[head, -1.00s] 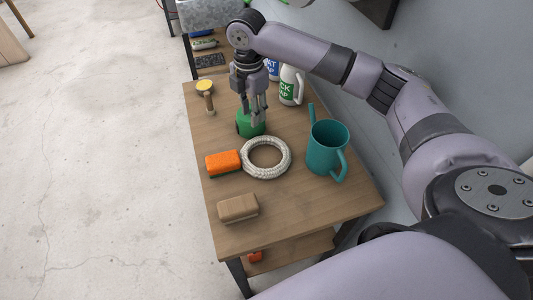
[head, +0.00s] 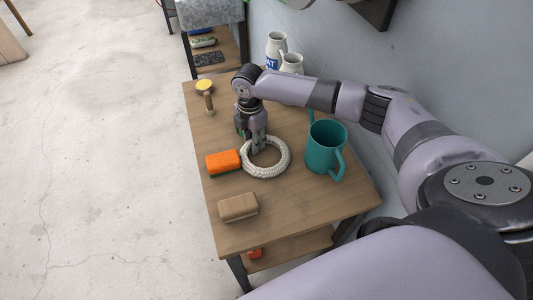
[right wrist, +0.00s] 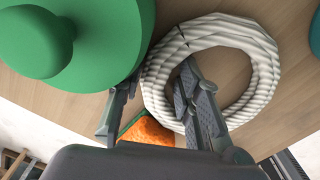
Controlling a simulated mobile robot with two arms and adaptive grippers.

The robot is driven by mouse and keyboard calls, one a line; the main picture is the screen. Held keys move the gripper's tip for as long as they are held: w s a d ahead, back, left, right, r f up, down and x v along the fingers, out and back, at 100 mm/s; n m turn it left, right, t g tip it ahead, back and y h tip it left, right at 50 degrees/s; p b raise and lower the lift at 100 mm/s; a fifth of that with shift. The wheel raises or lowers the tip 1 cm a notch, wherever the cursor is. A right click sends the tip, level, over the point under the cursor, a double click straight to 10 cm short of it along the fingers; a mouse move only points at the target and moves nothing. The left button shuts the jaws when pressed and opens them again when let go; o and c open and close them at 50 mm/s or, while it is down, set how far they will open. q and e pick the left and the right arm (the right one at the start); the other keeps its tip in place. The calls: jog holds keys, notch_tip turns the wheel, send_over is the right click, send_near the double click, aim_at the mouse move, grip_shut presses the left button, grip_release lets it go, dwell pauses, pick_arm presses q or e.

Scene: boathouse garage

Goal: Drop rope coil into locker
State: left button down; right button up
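The rope coil (head: 283,165) is a white braided ring lying flat on the wooden table (head: 290,205). It also shows in the right wrist view (right wrist: 266,75). My right gripper (head: 258,149) points down at the coil's far left side. In the right wrist view its fingers (right wrist: 157,88) are apart, one inside the ring and one outside, with the coil's rim between them. Whether either finger touches the rope cannot be told. My left gripper is not in view. I cannot make out a locker for certain.
A green round object (right wrist: 75,45) is close beside the right gripper. An orange sponge (head: 222,162) adjoins the coil's left side. A teal watering can (head: 326,148) stands to the right, a tan block (head: 238,207) in front, a yellow-topped tool (head: 206,95) behind. White bottles (head: 277,47) stand farther back.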

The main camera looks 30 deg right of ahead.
grip_shut()
dwell(0.3)
jog(key=shift+r, duration=0.1)
